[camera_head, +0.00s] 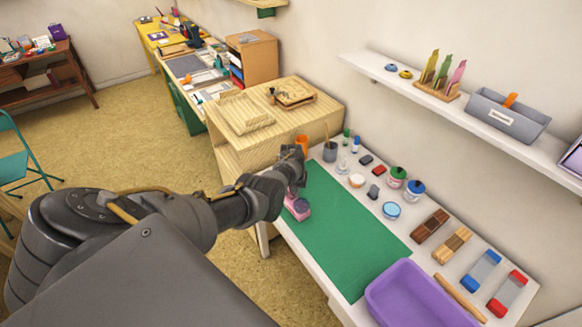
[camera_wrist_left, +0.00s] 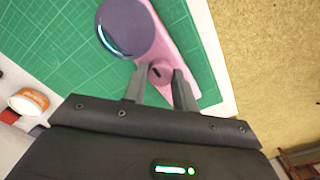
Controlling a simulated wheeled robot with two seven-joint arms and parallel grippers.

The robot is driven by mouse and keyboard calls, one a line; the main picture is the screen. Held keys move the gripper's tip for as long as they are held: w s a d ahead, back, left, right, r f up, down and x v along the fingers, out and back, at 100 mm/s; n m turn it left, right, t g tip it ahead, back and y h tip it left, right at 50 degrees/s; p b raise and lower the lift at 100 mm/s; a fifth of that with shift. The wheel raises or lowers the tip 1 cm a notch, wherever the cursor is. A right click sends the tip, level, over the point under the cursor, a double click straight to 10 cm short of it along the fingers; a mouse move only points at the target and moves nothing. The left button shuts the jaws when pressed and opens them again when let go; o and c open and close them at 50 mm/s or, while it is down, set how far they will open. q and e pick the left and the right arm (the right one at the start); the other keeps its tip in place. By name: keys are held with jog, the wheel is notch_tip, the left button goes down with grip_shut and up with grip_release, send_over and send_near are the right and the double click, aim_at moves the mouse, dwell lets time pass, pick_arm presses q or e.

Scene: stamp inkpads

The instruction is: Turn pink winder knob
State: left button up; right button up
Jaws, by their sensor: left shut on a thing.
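The pink winder (camera_head: 298,208) stands on the green cutting mat (camera_head: 340,230), near its left edge. In the left wrist view it is a long pink base (camera_wrist_left: 180,35) with a round purple disc (camera_wrist_left: 126,27) and a small round pink knob (camera_wrist_left: 157,73) at its near end. My left gripper (camera_wrist_left: 159,82) points down over that end, with one finger on each side of the knob, shut on it. In the head view my left gripper (camera_head: 296,190) hides part of the winder. My right gripper is not in view.
A purple tub (camera_head: 415,295) stands at the mat's near end. Inkpads, small jars and blocks line the mat's right side, including a blue round tin (camera_head: 391,210). A wooden cabinet (camera_head: 240,150) stands beyond the mat. A wall shelf (camera_head: 480,115) hangs above. Most of the mat is clear.

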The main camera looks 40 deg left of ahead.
pick_arm(q)
jog(key=n, duration=0.6)
jog(key=shift+b, duration=0.4)
jog(key=n+b, duration=0.1)
jog(key=n, duration=0.5)
jog(key=n+b, duration=0.2)
jog(key=n, duration=0.3)
jog(key=shift+f+b, duration=0.1)
jog(key=shift+b, duration=0.2)
jog(key=shift+n+b, duration=1.05)
jog(key=shift+n, duration=1.25)
jog(key=shift+n+b, duration=0.3)
jog(key=shift+n, duration=0.2)
jog(key=o, duration=1)
